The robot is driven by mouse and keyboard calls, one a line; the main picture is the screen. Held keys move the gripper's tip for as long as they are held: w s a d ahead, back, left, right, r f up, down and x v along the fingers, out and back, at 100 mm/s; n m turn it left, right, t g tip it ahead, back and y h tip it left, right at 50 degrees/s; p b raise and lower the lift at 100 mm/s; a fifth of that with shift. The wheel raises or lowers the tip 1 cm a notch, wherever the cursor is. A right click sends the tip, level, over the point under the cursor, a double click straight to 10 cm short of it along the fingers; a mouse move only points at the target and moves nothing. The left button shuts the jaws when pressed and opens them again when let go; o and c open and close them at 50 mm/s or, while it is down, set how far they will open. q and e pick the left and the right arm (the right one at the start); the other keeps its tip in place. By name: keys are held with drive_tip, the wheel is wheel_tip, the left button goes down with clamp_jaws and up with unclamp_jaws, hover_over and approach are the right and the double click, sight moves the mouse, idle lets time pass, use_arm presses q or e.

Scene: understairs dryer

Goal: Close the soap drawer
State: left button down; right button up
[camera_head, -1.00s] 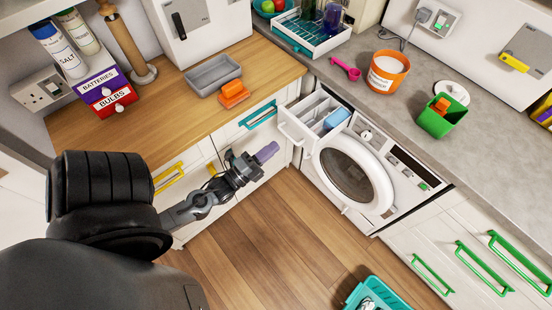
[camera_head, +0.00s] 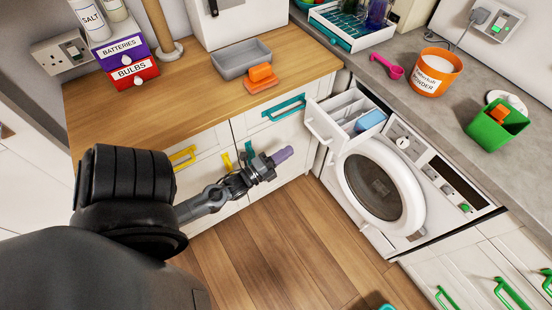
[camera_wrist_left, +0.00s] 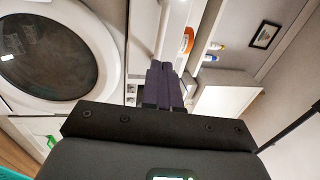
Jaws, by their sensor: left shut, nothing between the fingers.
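The soap drawer (camera_head: 345,117) stands pulled out at the top left of the white washing machine (camera_head: 419,228). It is open at the top, with a blue block (camera_head: 370,120) in its right part. My left gripper (camera_head: 283,155) is shut and empty, in front of the cabinet, left of and lower than the drawer's front. It is apart from the drawer. In the left wrist view its purple fingers (camera_wrist_left: 163,87) are together, with the round machine door (camera_wrist_left: 48,57) to the left. My right gripper is not in view.
The wooden counter (camera_head: 180,107) holds a grey tray (camera_head: 241,60), orange sponges (camera_head: 262,79) and labelled drawers (camera_head: 130,65). An orange powder tub (camera_head: 434,72) and green bin (camera_head: 496,127) stand on the grey counter. The floor (camera_head: 275,250) in front is mostly clear.

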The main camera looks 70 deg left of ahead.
use_arm(q)
drive_tip(key=x, duration=0.8)
drive_tip(key=shift+w, duration=0.1)
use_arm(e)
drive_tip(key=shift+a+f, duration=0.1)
